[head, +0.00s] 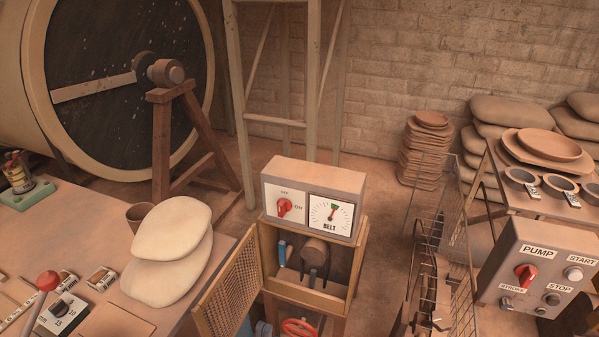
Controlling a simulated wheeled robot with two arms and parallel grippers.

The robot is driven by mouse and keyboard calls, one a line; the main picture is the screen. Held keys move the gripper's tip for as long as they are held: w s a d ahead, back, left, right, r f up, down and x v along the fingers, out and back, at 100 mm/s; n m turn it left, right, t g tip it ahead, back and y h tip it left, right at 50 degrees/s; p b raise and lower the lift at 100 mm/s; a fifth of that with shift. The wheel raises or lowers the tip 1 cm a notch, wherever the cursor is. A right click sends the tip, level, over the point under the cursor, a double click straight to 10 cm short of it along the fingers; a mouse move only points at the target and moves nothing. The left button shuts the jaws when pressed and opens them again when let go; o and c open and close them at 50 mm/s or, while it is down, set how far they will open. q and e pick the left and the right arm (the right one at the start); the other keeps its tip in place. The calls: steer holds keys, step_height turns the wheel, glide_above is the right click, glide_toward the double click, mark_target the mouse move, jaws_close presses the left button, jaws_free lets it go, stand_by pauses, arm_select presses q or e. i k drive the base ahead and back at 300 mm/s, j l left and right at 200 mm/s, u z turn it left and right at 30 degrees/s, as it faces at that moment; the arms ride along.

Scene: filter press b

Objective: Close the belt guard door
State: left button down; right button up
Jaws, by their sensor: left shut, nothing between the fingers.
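The belt guard door (228,294) is a wooden frame with a woven mesh panel. It stands open, swung out to the left of the cabinet (309,293) and toward me. The cabinet's front opening is uncovered. Inside it show a dark round pulley (315,250) and a blue-handled item (282,253). The door's lower end runs close to the bottom edge of the picture. My left gripper is shut and empty, but it is hard to make out here, and I cannot tell whether it touches the door. My right gripper does not show.
A control box (314,200) with a red knob and BELT dial tops the cabinet. Pale sacks (170,250) lie on the left table, close to the door. A red handwheel (299,328) is below. A wire rack (450,255) and the PUMP panel (540,270) stand right.

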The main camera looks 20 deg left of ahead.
mark_target(200, 316)
steer(key=k, duration=0.9)
steer(key=k+j+z, duration=0.3)
steer(key=k+j, duration=0.6)
steer(key=j, duration=0.25)
steer(key=k+j+z, duration=0.1)
steer(key=j, duration=0.3)
steer(key=k+j+z, duration=0.1)
steer(key=k+j, duration=0.15)
steer(key=j, duration=0.15)
steer(key=k+j, duration=0.2)
steer(key=j, duration=0.2)
steer(key=k+j+z, duration=0.1)
steer(key=j, duration=0.25)
steer(key=k+j, duration=0.25)
steer(key=i+l+z, duration=0.2)
steer(key=z, duration=0.15)
steer(key=i+l+z, duration=0.2)
steer(key=z, duration=0.2)
steer(key=i+z, duration=0.35)
steer(key=i+l+u, duration=0.15)
steer(key=u, duration=0.15)
steer(key=i+l+u, duration=0.25)
steer(key=i+u, duration=0.6)
steer(key=i+j, duration=0.05)
steer(key=i, duration=0.05)
